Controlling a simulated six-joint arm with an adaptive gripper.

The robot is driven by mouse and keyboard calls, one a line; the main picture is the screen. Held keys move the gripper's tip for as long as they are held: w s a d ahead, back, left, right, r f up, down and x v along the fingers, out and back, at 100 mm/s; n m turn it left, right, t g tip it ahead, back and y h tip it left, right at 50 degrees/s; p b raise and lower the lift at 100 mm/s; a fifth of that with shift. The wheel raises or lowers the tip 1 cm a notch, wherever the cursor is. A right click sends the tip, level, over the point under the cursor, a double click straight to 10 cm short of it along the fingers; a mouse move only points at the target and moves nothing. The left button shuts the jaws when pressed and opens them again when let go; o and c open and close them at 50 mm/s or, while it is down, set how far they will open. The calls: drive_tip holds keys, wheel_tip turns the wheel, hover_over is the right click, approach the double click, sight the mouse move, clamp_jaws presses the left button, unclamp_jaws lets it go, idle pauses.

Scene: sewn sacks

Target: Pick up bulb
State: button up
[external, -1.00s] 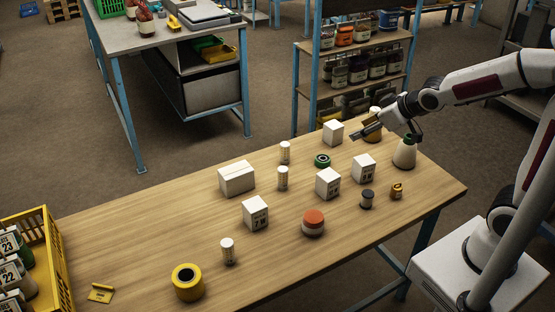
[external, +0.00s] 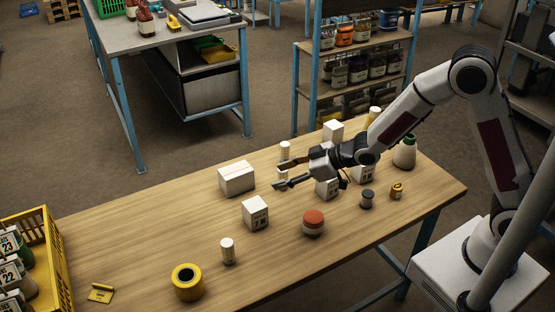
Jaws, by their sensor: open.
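I cannot make out a bare bulb. Several small white boxes stand on the table, and one near the middle (external: 254,214) carries dark print that looks like a wattage mark. Another printed white box (external: 327,190) is partly hidden under my wrist. My gripper (external: 281,174) is open and empty, with its two fingers spread and pointing left above the middle of the table. It appears in front of a small white cylinder, which it mostly covers. Another white cylinder (external: 285,149) stands just behind the fingers.
A plain white box (external: 236,178) stands left of my gripper. An orange-topped jar (external: 313,223), a dark spool (external: 366,199) and a yellow tape roll (external: 187,282) stand nearer the front. A yellow crate (external: 56,255) is at the far left. The table's left middle is clear.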

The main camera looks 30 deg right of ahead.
drive_tip(key=s+a+f+n+g+y, duration=0.1)
drive_tip(key=s+a+f, duration=0.1)
drive_tip(key=a+f, duration=0.15)
drive_tip(key=s+a+f+n+y, duration=0.1)
drive_tip(key=s+a+f, duration=0.1)
drive_tip(key=a, duration=0.3)
drive_tip(key=n+g+y, duration=0.2)
drive_tip(key=y, duration=0.1)
approach(228, 251)
drive_tip(key=f, duration=0.1)
drive_tip(key=w+a+f, duration=0.1)
drive_tip(key=f, duration=0.1)
drive_tip(key=shift+w+a+f, duration=0.25)
drive_tip(key=shift+w+f, duration=0.05)
drive_tip(key=shift+w, duration=0.1)
drive_tip(key=shift+x, duration=1.25)
drive_tip(key=shift+w, duration=0.1)
drive_tip(key=shift+a, duration=0.15)
drive_tip(key=shift+w+a+f, duration=0.2)
drive_tip(key=shift+w+a, duration=0.3)
drive_tip(key=shift+a, duration=0.15)
drive_tip(key=shift+w+a+f, duration=0.2)
drive_tip(key=shift+w+a, duration=0.25)
drive_tip(key=shift+a, duration=0.2)
drive_tip(key=shift+x, duration=0.9)
